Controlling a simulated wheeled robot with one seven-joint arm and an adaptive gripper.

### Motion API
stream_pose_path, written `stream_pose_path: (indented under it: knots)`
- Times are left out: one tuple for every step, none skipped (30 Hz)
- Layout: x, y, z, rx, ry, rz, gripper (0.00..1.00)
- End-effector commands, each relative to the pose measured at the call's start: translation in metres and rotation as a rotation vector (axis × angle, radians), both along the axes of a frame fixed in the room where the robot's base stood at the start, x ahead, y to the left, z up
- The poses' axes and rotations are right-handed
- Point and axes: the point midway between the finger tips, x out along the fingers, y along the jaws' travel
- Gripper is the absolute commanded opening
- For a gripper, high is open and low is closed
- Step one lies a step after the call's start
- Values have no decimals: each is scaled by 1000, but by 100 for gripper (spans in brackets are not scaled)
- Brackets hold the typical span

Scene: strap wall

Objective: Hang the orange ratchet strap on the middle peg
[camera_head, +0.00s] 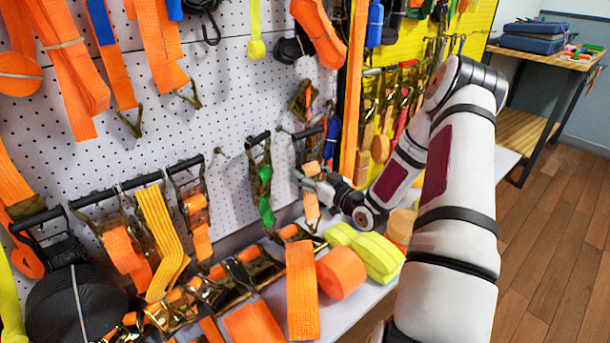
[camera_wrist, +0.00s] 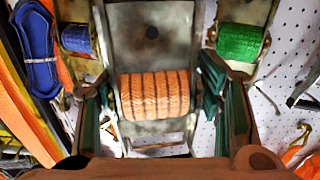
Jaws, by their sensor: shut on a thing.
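The orange ratchet strap (camera_head: 312,168) is in my gripper (camera_head: 306,184), in front of the pegboard. In the wrist view its orange webbing roll (camera_wrist: 155,96) sits in a metal ratchet frame between my two fingers. A green ratchet strap (camera_head: 263,180) hangs to its left in the head view, and a blue one (camera_head: 332,133) is to its right. A thin metal peg (camera_head: 283,130) sticks out between these two, at the upper left of the held strap. I cannot tell whether the held strap touches it.
Several orange and yellow straps (camera_head: 165,235) hang further left. Below, the bench holds a row of ratchets, an orange roll (camera_head: 341,273) and yellow-green rolls (camera_head: 372,253). An orange post (camera_head: 354,90) and a yellow tool wall stand behind my arm. Open wooden floor (camera_head: 560,250) lies right.

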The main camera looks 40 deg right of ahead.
Motion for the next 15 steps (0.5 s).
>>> stream_pose_path:
  knots:
    - [3, 0, 2, -2, -6, 1, 0]
    - [5, 0, 2, -2, -7, 1, 0]
    - [6, 1, 2, -2, -7, 2, 0]
    - [8, 1, 2, -1, -7, 2, 0]
    - [9, 1, 2, -1, -7, 2, 0]
    - [11, 1, 1, -1, -7, 2, 0]
    - [12, 1, 1, -1, -7, 2, 0]
    - [14, 1, 1, -1, -7, 2, 0]
    - [16, 1, 1, -1, -7, 2, 0]
    - [17, 1, 1, -1, -7, 2, 0]
    - [18, 1, 1, 0, -6, 2, 0]
    - [20, 1, 0, 0, -6, 2, 0]
    - [22, 1, 0, 0, -6, 2, 0]
    - [23, 2, 0, 0, -6, 2, 0]
    - [25, 2, 0, 0, -6, 2, 0]
